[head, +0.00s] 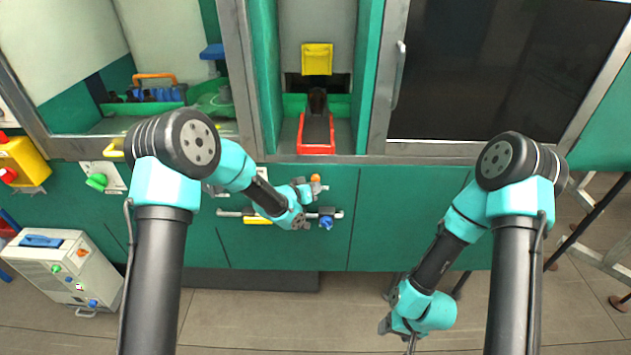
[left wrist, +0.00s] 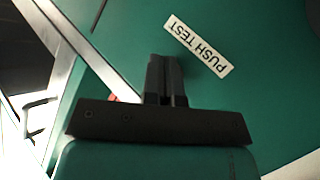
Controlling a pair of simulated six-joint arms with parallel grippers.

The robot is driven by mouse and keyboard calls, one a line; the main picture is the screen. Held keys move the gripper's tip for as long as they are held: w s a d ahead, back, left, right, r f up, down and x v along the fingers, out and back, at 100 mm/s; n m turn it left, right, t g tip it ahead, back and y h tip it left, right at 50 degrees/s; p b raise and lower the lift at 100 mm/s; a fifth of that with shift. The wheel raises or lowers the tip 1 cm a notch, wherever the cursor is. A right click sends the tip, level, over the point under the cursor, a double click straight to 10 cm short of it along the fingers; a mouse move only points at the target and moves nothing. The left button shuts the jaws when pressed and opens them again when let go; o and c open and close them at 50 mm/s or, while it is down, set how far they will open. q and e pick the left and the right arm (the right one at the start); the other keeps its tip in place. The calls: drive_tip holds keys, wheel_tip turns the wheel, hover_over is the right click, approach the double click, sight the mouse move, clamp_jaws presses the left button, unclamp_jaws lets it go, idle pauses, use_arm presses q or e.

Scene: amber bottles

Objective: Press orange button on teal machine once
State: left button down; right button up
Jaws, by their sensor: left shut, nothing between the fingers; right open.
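The teal machine (head: 250,235) fills the middle of the head view. Its orange button (head: 315,178) shows as a small spot on the front panel below the red tray opening. My left gripper (head: 319,188) is right at the button in the head view; whether they touch cannot be told. In the left wrist view the left gripper (left wrist: 165,60) is shut and empty in front of the teal panel, near a white "PUSH TEST" label (left wrist: 198,46). The orange button cannot be made out clearly there. My right gripper (head: 411,344) is open, low in front of the machine and far from the button.
A blue knob (head: 326,222) sits on the panel just below the left gripper. A green button (head: 97,181) and a yellow box with red buttons (head: 22,162) are to the left. A grey box with small knobs (head: 68,268) stands on the floor at left.

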use_arm(q)
drive_tip(key=shift+w, duration=0.45)
idle(0.5)
drive_tip(key=shift+s, duration=0.9)
drive_tip(key=s, duration=0.5)
drive_tip(key=shift+a, duration=0.1)
idle(0.5)
idle(0.5)
